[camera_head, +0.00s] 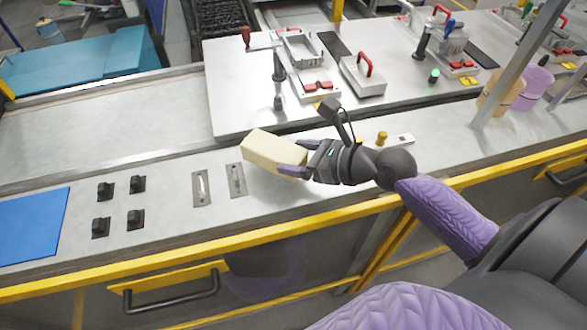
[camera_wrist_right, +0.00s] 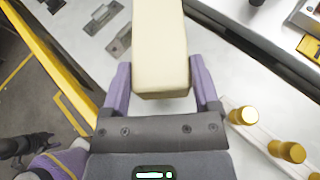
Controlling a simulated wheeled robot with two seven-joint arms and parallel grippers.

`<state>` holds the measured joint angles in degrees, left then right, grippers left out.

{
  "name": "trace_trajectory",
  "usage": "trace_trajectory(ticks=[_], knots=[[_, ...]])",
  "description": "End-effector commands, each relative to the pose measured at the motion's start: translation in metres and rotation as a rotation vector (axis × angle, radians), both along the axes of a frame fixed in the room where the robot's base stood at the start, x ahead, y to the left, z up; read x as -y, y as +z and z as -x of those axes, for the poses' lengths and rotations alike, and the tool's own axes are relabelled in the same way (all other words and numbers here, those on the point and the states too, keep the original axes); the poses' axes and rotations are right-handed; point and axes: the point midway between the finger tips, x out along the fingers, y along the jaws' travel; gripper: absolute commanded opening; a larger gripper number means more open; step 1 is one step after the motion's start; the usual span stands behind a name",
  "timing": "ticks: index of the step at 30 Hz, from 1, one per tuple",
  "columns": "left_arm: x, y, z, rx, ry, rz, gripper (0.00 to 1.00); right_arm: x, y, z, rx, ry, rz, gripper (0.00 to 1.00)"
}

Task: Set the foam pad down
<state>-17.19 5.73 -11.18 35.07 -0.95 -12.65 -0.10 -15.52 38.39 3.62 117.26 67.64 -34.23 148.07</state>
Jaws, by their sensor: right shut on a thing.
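The foam pad (camera_head: 275,150) is a cream-coloured block. My right gripper (camera_head: 293,163) is shut on its near end, with purple fingers on either side. The pad points away from the hand over the grey metal counter (camera_head: 165,205), just right of two small metal plates with slots. In the right wrist view the pad (camera_wrist_right: 161,50) stretches straight out between the two fingers of the gripper (camera_wrist_right: 160,88). Whether its underside touches the counter cannot be told. My left gripper does not show clearly in either view.
A blue mat (camera_head: 32,225) and several black knobs (camera_head: 120,205) lie left on the counter. A raised white panel (camera_head: 240,95) with clamps and red-handled blocks stands behind. A strip with brass knobs (camera_head: 382,138) is beside the hand. A yellow rail (camera_head: 190,276) edges the front.

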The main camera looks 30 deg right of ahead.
Motion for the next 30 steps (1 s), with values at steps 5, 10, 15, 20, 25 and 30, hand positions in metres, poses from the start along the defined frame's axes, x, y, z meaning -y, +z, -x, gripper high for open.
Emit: trace_trajectory(ticks=[5,10,15,20,25,30], knots=[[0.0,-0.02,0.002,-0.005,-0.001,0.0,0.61,0.0,-0.031,0.0,-0.001,-0.001,0.001,0.21],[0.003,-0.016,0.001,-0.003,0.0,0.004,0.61,0.0,-0.028,0.0,0.001,-0.001,0.001,0.21],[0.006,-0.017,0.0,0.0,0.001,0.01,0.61,0.0,-0.03,0.0,0.001,-0.001,0.001,0.91],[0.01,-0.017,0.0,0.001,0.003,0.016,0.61,0.0,-0.03,0.0,0.0,-0.001,0.002,1.0],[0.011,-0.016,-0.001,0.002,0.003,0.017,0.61,0.0,-0.026,0.0,0.0,0.0,0.002,1.0],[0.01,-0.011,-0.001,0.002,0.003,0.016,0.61,0.014,-0.016,0.023,-0.005,0.0,0.003,1.0]])
